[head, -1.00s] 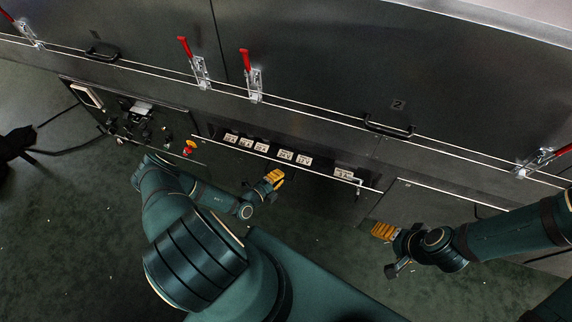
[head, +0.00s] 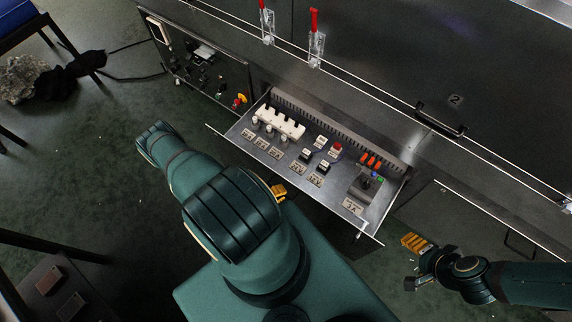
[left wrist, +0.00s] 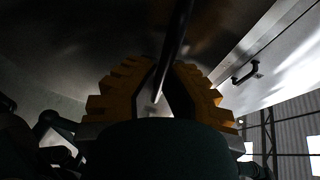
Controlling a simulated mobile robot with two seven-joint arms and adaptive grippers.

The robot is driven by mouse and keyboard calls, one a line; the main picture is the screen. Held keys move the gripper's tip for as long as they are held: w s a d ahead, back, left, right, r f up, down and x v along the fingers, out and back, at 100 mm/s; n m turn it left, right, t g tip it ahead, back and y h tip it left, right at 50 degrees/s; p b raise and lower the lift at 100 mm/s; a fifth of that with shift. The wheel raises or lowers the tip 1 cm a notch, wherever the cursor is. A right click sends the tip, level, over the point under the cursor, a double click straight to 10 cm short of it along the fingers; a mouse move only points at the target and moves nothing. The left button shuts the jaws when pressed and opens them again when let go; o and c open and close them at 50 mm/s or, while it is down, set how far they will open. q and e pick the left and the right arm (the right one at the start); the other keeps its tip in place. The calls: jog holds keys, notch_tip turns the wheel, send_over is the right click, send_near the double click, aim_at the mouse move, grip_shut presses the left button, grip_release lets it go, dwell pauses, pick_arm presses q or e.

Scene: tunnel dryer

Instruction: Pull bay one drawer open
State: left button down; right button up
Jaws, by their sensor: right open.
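The drawer (head: 333,191) stands pulled out of the dark machine front in the head view. Its panel carries white blocks, switches, a red button, orange parts and several labels. My left gripper (head: 279,191) is at the drawer's front edge, mostly hidden behind my left arm. In the left wrist view, its yellow fingers (left wrist: 168,75) close around a thin dark bar (left wrist: 178,42), apparently the drawer's front handle bar. My right gripper (head: 414,243) is open and empty, to the right of the drawer and clear of it.
A control panel (head: 195,62) with an emergency stop (head: 239,100) is left of the drawer. A lower door (head: 480,225) is to the right, and a door handle (head: 440,119) is above. A blue-seated chair (head: 20,14) stands far left.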

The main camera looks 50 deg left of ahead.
pick_arm(q)
jog(key=shift+s+d, duration=0.25)
jog(key=shift+s, duration=0.2)
jog(key=c, duration=1.1)
grip_release()
jog(key=shift+a, duration=0.1)
jog(key=v, duration=1.2)
